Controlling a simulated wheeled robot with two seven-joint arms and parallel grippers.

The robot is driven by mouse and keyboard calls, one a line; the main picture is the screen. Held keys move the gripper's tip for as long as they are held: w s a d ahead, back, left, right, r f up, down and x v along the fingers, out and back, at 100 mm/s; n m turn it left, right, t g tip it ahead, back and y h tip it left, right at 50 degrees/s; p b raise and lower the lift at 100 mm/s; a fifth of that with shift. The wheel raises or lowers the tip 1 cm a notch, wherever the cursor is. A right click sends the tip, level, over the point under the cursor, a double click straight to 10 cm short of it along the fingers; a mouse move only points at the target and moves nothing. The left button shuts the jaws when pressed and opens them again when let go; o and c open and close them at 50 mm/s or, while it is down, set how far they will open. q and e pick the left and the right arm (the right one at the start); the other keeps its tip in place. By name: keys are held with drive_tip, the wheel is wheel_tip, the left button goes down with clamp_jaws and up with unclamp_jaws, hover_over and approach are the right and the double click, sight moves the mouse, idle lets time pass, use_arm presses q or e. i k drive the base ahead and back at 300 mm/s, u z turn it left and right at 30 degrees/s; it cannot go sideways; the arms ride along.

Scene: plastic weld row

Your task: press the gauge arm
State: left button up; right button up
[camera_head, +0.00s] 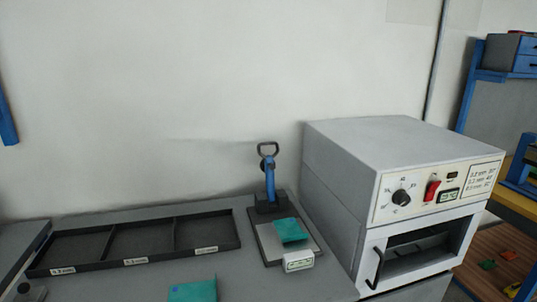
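The gauge (281,237) stands on the grey bench, left of the oven. Its blue arm with a dark loop handle (268,149) stands upright at the back of the base. A teal sheet (291,230) lies on the gauge's plate, in front of the arm. A small white display (299,261) sits at the front of the gauge; its reading is too small to make out. Neither of my grippers shows in the head view.
A dark tray (140,246) with three labelled, empty compartments lies left of the gauge. Another teal sheet (193,291) lies at the front edge. A grey oven (395,200) with a dial, red switch and open front stands close on the right.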

sight(267, 164)
drive_tip(key=z, duration=1.65)
drive_tip(key=i, duration=0.75)
drive_tip(key=u, duration=1.6)
